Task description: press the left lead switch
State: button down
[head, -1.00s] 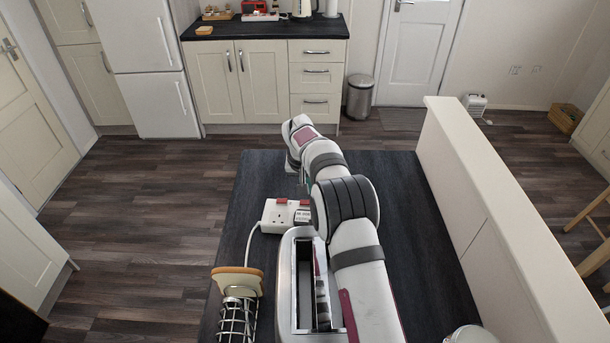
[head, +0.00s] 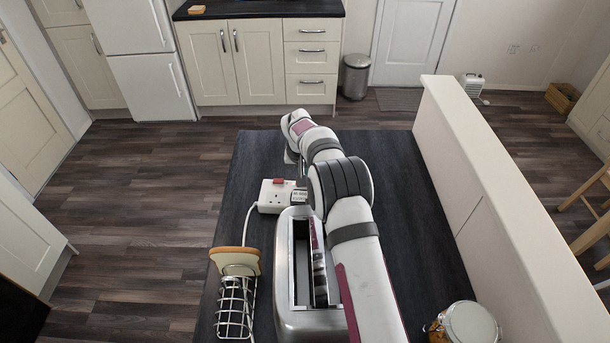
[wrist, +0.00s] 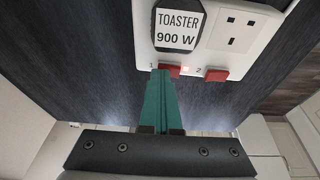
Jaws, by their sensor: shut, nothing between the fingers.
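The white extension lead (head: 272,196) lies on the dark table. In the wrist view it carries two red switches: switch 1 (wrist: 169,70), on the left by the toaster plug (wrist: 177,28), and switch 2 (wrist: 216,75) on the right. In the head view the order is reversed: the switch on the left (head: 279,182) shows beside the empty socket, and the one by the plug is hidden behind my arm. My gripper (wrist: 163,74), with green fingers, is shut and empty. Its tips overlap the lower left part of switch 1; I cannot tell whether they touch it.
A small light (wrist: 186,69) glows between the switches. A metal toaster (head: 310,322) stands close to the lead. A wire rack (head: 235,308) with bread is at its left. A jar (head: 468,326) stands at right. A low partition (head: 490,190) borders the table.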

jog(key=shift+a+r, duration=0.15)
jog(key=shift+a, duration=0.65)
jog(key=w+v, duration=0.1)
jog(key=v, duration=1.3)
jog(key=shift+w+r, duration=0.1)
